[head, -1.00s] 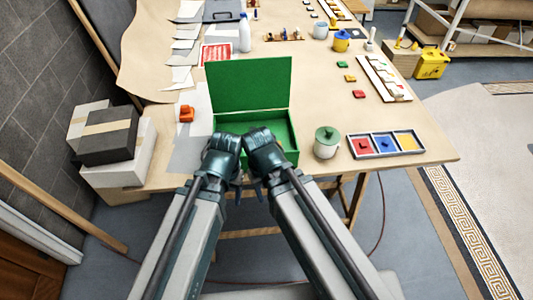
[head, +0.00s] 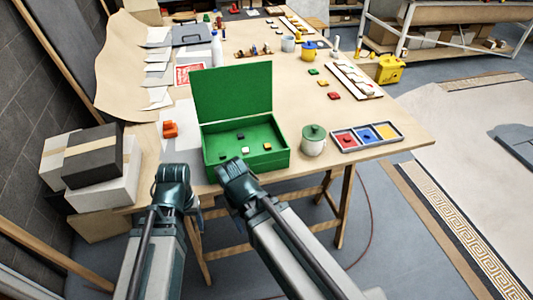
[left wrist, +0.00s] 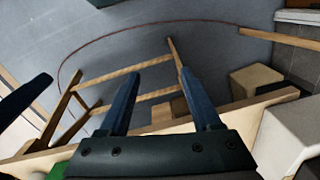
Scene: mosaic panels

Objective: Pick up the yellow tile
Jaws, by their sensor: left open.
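A small yellow tile (head: 323,83) lies flat on the table, between a green tile (head: 313,71) and a red tile (head: 333,95). A tray (head: 335,143) with red, blue and yellow compartments sits at the table's front right; small pieces appear to lie in the red and blue ones. My left gripper (head: 174,174) is at the table's front edge, left of the green box and far from the yellow tile. In the left wrist view its fingers (left wrist: 158,75) are apart with nothing between them. My right gripper (head: 233,172) is at the box's front; its fingers are hidden.
An open green box (head: 280,158) holds several small pieces, its lid raised behind. A lidded pot (head: 314,147) stands between box and tray. An orange object (head: 170,129) lies left of the box. A white strip (head: 352,77) with pieces lies right of the tiles.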

